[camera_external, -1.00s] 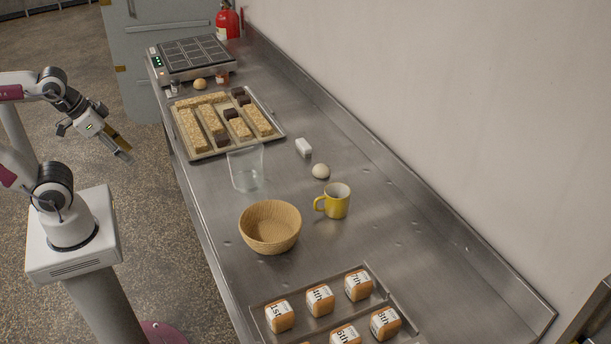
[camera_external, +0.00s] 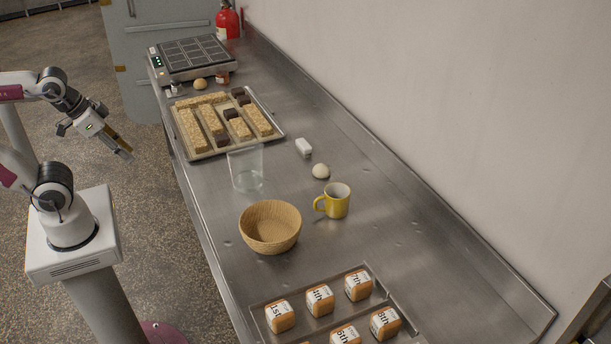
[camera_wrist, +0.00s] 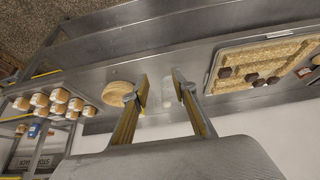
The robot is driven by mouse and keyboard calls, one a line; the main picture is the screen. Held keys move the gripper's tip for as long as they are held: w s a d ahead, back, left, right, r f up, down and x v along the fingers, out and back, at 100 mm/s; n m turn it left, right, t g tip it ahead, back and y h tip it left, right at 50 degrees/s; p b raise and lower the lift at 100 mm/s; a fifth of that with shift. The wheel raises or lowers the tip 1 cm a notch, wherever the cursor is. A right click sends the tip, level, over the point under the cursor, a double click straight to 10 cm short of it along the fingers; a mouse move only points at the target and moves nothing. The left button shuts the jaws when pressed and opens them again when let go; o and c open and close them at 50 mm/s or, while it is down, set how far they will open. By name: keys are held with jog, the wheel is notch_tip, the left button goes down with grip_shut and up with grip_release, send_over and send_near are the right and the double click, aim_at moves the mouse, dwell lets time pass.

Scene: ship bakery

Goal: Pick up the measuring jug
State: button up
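The measuring jug (camera_external: 246,168) is a clear, see-through vessel standing upright on the steel counter, between the bar tray and the wooden bowl. My gripper (camera_external: 126,152) is off the left side of the counter, well apart from the jug. In the wrist view my gripper (camera_wrist: 159,78) shows two yellowish fingers spread apart with nothing between them. The jug is hard to make out in the wrist view; only a faint pale shape lies beyond the fingertips.
A wooden bowl (camera_external: 270,227) and a yellow mug (camera_external: 333,201) stand nearer the camera. A tray (camera_external: 273,118) of oat bars lies behind the jug. A pale round item (camera_external: 320,171) and a white block (camera_external: 303,147) lie to its right. Labelled cubes (camera_external: 320,300) fill the front.

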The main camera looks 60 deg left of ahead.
aim_at(247, 181)
jog(key=shift+w, duration=0.1)
jog(key=w+d+f+t+h, duration=0.1)
jog(key=w+d+f+t, duration=0.1)
jog(key=w+d, duration=0.5)
jog(key=w+d+f+t+h, duration=0.1)
jog(key=w+d+f, duration=0.1)
jog(key=w, duration=1)
jog(key=w+d+f+n+t+y, duration=0.1)
jog(key=w+f+t+y, duration=0.3)
jog(key=w+f, duration=0.6)
jog(key=shift+n+t, duration=0.3)
jog(key=shift+n, duration=0.1)
jog(key=shift+f, duration=0.1)
jog(key=shift+x, duration=1.3)
jog(key=shift+w+a, duration=0.1)
